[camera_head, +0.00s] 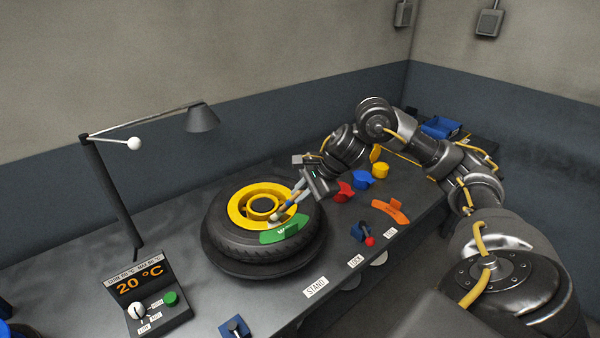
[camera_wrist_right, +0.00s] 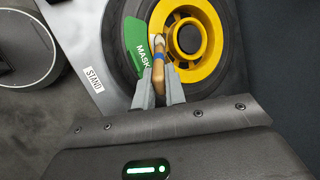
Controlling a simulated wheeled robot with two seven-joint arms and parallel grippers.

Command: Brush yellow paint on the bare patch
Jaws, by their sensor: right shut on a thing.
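The yellow wheel rim (camera_head: 238,205) sits inside a black tyre (camera_head: 225,238) lying flat on the bench; the wrist view shows the rim (camera_wrist_right: 212,42) too. My right gripper (camera_head: 300,186) is above the rim's right side, shut on a brush (camera_wrist_right: 158,77) with a tan handle and blue band. In the head view the brush (camera_head: 286,206) slants down to the rim. A green mask (camera_head: 285,229) lies over the rim edge and tyre. My left gripper is not in view.
A panel reading 20 °C (camera_head: 145,290) is at front left. Red (camera_head: 344,192), blue (camera_head: 362,180), yellow (camera_head: 380,170) and orange (camera_head: 390,211) items lie to the right. A red-knobbed lever (camera_head: 366,237) stands near the front edge.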

